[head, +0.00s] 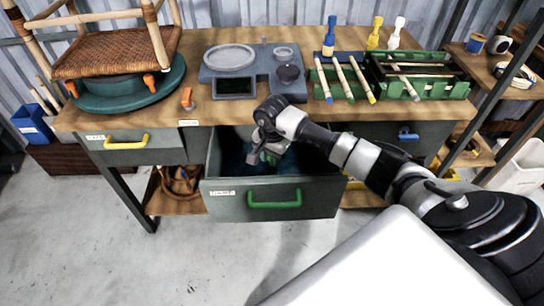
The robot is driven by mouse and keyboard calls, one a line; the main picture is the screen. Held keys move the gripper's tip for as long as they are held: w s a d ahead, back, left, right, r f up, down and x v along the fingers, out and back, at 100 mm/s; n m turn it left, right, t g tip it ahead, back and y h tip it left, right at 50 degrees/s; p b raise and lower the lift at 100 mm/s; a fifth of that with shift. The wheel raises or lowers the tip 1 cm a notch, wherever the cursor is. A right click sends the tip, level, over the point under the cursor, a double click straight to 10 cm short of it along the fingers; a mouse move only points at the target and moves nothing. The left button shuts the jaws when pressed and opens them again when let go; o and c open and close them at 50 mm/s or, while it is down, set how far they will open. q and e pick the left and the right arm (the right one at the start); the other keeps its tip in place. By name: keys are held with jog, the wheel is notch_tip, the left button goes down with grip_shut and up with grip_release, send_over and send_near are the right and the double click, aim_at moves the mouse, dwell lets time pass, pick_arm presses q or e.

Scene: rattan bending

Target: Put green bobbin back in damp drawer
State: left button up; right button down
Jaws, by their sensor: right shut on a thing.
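The damp drawer (272,205), grey with a green handle, is pulled open below the bench top, in the middle of the head view. My right gripper (262,155) reaches down into the open drawer from above. It is shut on the green bobbin, which is mostly hidden by the gripper and the shadow in the drawer. Dark teal material shows on the drawer floor around the gripper. Whether the bobbin touches the drawer floor, I cannot tell. My left gripper is not in view.
The wooden bench top (200,112) holds a rattan chair (115,52) on a green turntable, a grey station (235,75) and green racks (425,85) with sticks. A yellow-handled drawer (128,152) and a blue-handled drawer (385,132) are closed. The floor before the bench is clear at left.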

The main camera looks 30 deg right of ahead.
jog(key=shift+f, duration=0.1)
jog(key=c, duration=0.8)
grip_release()
jog(key=shift+c, duration=0.2)
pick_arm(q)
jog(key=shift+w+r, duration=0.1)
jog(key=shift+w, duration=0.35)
pick_arm(e)
jog(key=shift+r, duration=0.25)
notch_tip(320, 180, up, 3)
jog(key=shift+w+r, duration=0.1)
notch_tip(320, 180, up, 8)
jog(key=shift+f, duration=0.15)
jog(key=shift+r, duration=0.45)
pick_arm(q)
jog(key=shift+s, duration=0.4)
